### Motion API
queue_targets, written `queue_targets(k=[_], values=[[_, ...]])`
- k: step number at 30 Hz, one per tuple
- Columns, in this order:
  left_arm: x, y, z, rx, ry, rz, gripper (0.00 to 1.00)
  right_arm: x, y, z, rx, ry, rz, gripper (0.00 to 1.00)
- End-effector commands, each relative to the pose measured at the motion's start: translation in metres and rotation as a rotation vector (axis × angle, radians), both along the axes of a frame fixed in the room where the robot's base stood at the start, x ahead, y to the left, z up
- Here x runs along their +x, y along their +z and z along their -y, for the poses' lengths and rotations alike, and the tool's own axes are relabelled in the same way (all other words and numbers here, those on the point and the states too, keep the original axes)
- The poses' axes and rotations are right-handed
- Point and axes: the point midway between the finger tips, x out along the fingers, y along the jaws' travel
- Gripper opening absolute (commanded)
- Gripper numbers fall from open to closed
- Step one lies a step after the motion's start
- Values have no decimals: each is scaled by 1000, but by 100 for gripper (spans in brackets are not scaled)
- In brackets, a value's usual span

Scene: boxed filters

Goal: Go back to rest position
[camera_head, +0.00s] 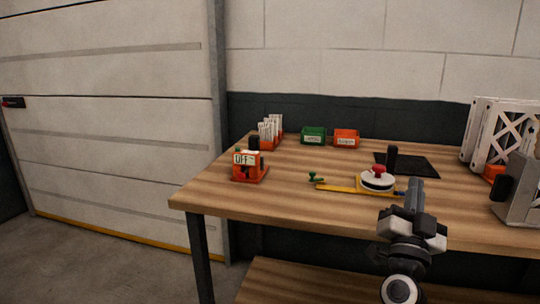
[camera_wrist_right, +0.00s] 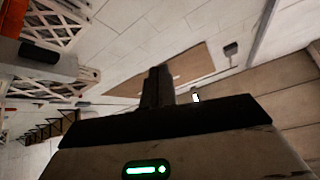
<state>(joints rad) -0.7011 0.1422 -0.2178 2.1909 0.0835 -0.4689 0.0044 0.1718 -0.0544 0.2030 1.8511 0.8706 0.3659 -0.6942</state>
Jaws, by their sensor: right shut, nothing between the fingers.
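My right gripper (camera_head: 414,188) is in front of the table's near edge in the head view, with its fingers pointing up. The fingers are together and hold nothing. In the right wrist view the closed dark fingers (camera_wrist_right: 157,86) rise from the black gripper body, with no object at their tips. My left gripper is in neither view.
The wooden table (camera_head: 310,209) carries an orange device (camera_head: 248,172), green bin (camera_head: 313,136), orange bin (camera_head: 346,140), round white item with a red knob (camera_head: 377,182), dark mat (camera_head: 420,166), white lattice frames (camera_head: 496,135) and a grey machine (camera_head: 519,192). Floor at left is clear.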

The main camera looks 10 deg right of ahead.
Motion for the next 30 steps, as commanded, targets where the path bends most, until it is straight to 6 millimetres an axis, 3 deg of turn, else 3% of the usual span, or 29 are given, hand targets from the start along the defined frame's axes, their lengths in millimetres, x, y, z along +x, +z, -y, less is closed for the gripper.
queue_targets(k=[1,6,8,12,15,18,21,30], values=[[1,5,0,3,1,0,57,-2,-27,-31,-73,109,-114,0],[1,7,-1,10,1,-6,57,-28,-121,-117,-196,415,-467,0],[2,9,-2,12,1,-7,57,-47,-156,-141,-213,502,-597,0],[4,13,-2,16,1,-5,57,-106,-226,-185,-220,660,-888,0],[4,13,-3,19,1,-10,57,-149,-262,-204,-209,729,-1058,0],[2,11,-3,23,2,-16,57,-183,-283,-214,-198,765,-1179,0],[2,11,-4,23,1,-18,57,-202,-294,-219,-189,781,-1246,0],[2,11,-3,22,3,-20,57,-208,-298,-220,-184,785,-1269,0]])
